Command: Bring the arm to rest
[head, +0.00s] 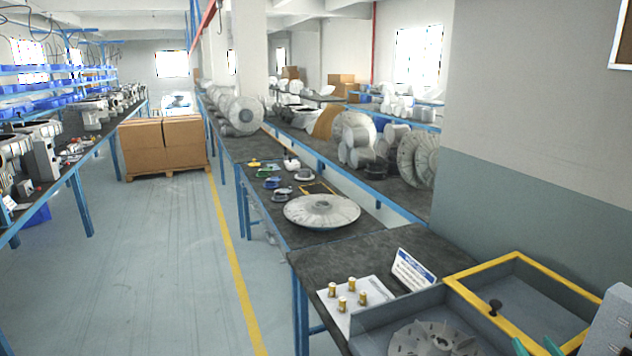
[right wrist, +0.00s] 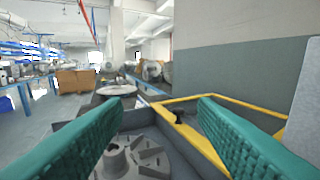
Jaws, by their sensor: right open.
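My right gripper (head: 536,347) shows at the bottom right edge of the head view, where only the tips of its teal fingers are visible. In the right wrist view the gripper (right wrist: 160,112) has its two ribbed teal fingers wide apart, with nothing between them. A grey finned impeller (head: 436,343) lies in a grey tray (head: 392,316) left of the gripper. The impeller also shows beyond and below the fingers in the right wrist view (right wrist: 132,160). My left gripper is in neither view.
A yellow-rimmed grey box (head: 462,283) with a black knob (head: 495,306) is close by. Several brass cylinders (head: 351,283) stand on a white sheet near a small sign (head: 412,268). A large disc (head: 321,211) lies on the bench behind. The aisle floor at left is clear.

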